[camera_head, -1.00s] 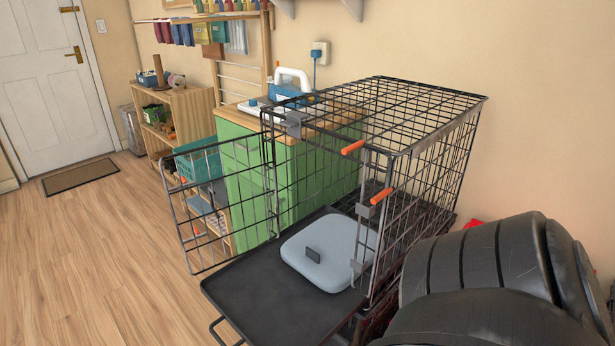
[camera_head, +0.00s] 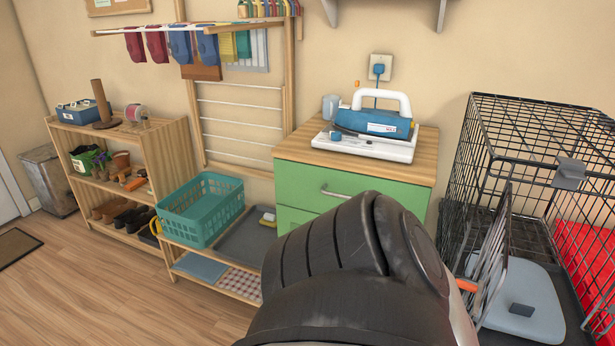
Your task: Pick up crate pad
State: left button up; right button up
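A pale grey-blue flat pad (camera_head: 545,290) with rounded corners and a dark tab on top lies on the dark tray floor at the open front of a black wire crate (camera_head: 535,115). I take it for the crate pad. The crate's wire door (camera_head: 492,255) stands open and partly crosses in front of the pad. An orange latch handle (camera_head: 467,286) shows beside my arm. A dark, rounded link of my own arm fills the bottom middle. Neither gripper shows in the view.
A green cabinet (camera_head: 316,187) with an iron (camera_head: 372,124) on top stands left of the crate. Further left are a teal basket (camera_head: 201,209) on a low shelf and a wooden shelf unit (camera_head: 165,150). A red surface (camera_head: 590,260) shows at the right. Floor at lower left is clear.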

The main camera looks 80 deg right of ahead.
aim_at(513, 287)
jog(key=i, duration=0.55)
jog(key=z, duration=4.2)
jog(key=i, duration=1)
jog(key=u, duration=0.05)
